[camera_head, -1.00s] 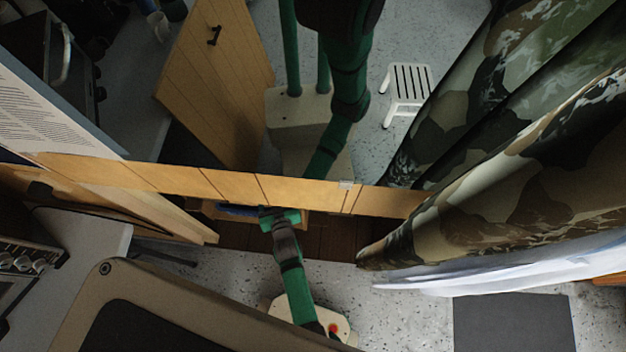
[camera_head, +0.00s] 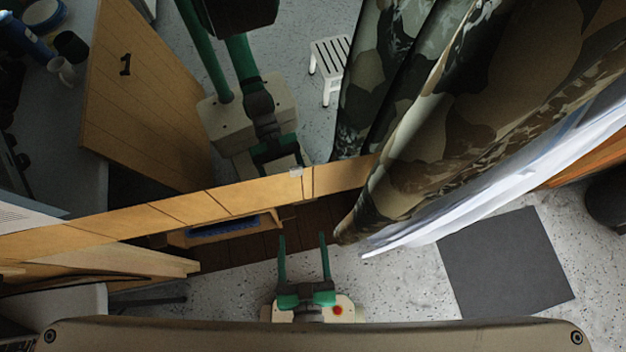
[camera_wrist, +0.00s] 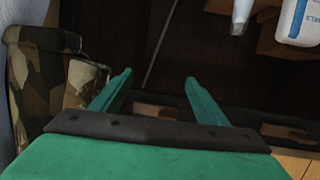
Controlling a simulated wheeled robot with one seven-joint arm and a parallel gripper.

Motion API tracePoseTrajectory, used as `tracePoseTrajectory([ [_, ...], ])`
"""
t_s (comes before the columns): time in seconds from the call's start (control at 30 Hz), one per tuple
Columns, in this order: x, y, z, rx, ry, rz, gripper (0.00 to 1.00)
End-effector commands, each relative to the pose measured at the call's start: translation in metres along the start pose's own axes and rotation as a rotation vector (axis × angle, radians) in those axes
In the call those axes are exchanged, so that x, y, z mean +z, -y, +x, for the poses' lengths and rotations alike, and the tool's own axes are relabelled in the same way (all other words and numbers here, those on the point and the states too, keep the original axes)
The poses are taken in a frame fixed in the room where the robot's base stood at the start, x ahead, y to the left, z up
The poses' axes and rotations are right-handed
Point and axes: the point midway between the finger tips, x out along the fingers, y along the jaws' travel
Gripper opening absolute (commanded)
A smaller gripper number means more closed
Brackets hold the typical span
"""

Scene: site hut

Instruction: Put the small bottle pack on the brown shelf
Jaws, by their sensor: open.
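My gripper (camera_head: 302,240) is open and empty, its two green fingers pointing up the picture at the edge of a dark brown wooden surface (camera_head: 262,247). In the wrist view, the open fingers (camera_wrist: 159,76) have nothing between them. That dark surface may be the brown shelf; I cannot tell for sure. A white container with blue lettering (camera_wrist: 300,20) is cut off at the upper right of the wrist view, apart from the fingers. I cannot tell whether it is the small bottle pack. No bottle pack is clearly visible in the head view.
A light wooden beam (camera_head: 180,208) crosses above the dark surface. A light wooden box with something blue (camera_head: 225,228) lies under it. A camouflage curtain (camera_head: 440,110) hangs close on the right. Speckled floor and a grey mat (camera_head: 505,262) lie at lower right.

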Motion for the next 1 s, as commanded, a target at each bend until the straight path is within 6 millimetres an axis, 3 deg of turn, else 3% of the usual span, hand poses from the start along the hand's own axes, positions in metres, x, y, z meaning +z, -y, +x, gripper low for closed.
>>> tracePoseTrajectory([
  [0.1,-0.028,-0.009,-0.024,0.059,-0.01,0.018,0.68],
  [0.23,-0.045,-0.024,-0.036,0.089,-0.02,0.027,0.68],
  [0.63,-0.049,-0.025,-0.039,0.097,-0.022,0.03,0.68],
  [0.8,-0.048,-0.024,-0.038,0.097,-0.022,0.03,1.0],
  [1.0,-0.048,-0.024,-0.038,0.095,-0.022,0.03,1.0],
])
